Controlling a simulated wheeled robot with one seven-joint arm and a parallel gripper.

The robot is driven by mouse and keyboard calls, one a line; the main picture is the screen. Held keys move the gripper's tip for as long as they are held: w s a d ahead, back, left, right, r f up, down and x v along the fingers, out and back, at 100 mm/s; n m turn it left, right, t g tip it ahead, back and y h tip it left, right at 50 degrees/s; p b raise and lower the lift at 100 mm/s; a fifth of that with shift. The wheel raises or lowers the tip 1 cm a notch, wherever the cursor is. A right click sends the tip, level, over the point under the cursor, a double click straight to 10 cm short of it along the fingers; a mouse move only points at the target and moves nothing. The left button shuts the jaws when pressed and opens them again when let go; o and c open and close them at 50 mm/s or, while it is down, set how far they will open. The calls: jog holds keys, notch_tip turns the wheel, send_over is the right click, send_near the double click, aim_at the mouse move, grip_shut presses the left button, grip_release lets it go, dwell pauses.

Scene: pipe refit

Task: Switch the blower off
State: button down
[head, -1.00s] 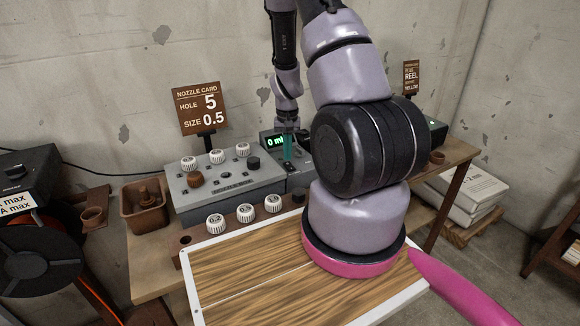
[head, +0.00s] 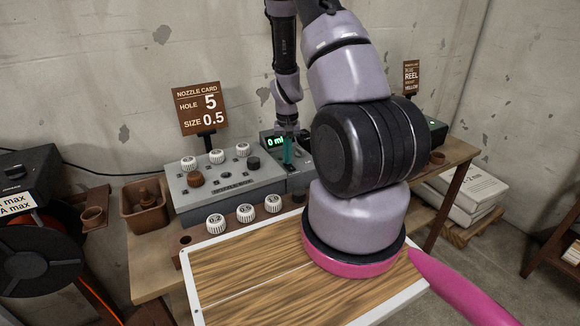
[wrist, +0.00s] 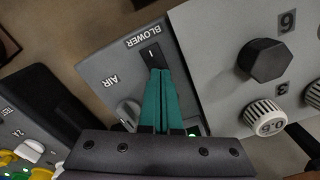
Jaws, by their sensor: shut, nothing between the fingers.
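The blower panel (wrist: 107,62) is a grey box with the labels BLOWER and AIR. The blower switch (wrist: 152,53) is a black rocker with a white mark, next to the BLOWER label in the wrist view. My gripper (wrist: 158,72) has its teal fingers shut and empty, with the tips at the edge of the switch. The fingers hide part of it, and I cannot tell whether they touch it. In the head view my gripper (head: 287,162) points down over the panel, beside a green display (head: 274,142) that starts with 0.
A grey AIR knob (wrist: 130,110) sits near the fingers on the same panel. The nozzle box (head: 226,187), with white nozzles and a black hexagonal plug (wrist: 266,60), stands close beside it. A wooden board (head: 245,275) with a white rim lies in front.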

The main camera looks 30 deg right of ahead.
jog(key=shift+f, duration=0.2)
jog(key=shift+r, duration=3.55)
